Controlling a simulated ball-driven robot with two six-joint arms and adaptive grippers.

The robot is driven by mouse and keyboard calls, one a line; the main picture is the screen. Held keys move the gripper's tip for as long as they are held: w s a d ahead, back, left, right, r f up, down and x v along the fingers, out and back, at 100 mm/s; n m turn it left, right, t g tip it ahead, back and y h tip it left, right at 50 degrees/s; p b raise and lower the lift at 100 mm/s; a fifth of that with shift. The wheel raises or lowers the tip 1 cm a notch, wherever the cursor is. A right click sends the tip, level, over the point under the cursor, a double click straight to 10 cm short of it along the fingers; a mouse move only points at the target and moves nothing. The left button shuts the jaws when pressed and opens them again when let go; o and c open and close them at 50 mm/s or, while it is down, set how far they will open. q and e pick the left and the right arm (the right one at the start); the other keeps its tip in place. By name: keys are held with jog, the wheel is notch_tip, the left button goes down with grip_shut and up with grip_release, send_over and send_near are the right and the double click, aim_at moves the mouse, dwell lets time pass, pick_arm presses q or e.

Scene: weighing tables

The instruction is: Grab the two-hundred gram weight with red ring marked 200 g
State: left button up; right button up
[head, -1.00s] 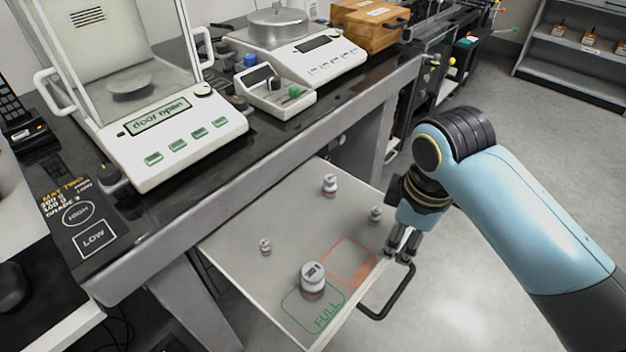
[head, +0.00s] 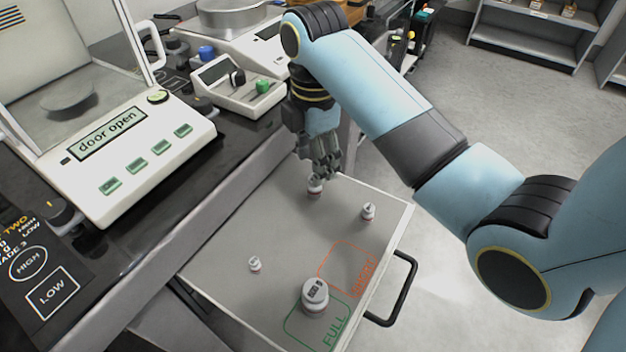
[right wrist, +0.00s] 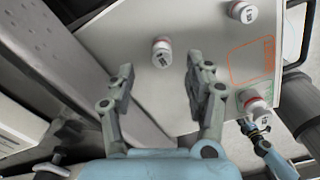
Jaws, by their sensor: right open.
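Several white weights with reddish rings stand on the pale drawer tray (head: 225,245); I cannot read their marks surely. My right gripper (head: 319,176) is open, pointing down over the rear weight (head: 315,189) and partly covering it. In the right wrist view, this red-ringed weight (right wrist: 161,52) shows just ahead of the gap between the open fingers (right wrist: 160,68), not gripped. A similar weight (head: 368,211) stands to the right. A small one (head: 254,264) stands at the left. The largest (head: 315,295) stands by the green FULL outline. My left gripper (right wrist: 257,132) shows small in the right wrist view.
The balance (head: 125,155), reading "door open", stands on the dark bench left of the drawer. The drawer's black handle (head: 405,290) sticks out at right. The orange outline (head: 345,268) is empty.

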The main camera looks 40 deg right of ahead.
notch_tip(320, 180, down, 5)
jog(key=shift+s+b, duration=0.15)
jog(key=shift+b, duration=0.45)
jog(key=shift+r, duration=0.1)
grip_shut()
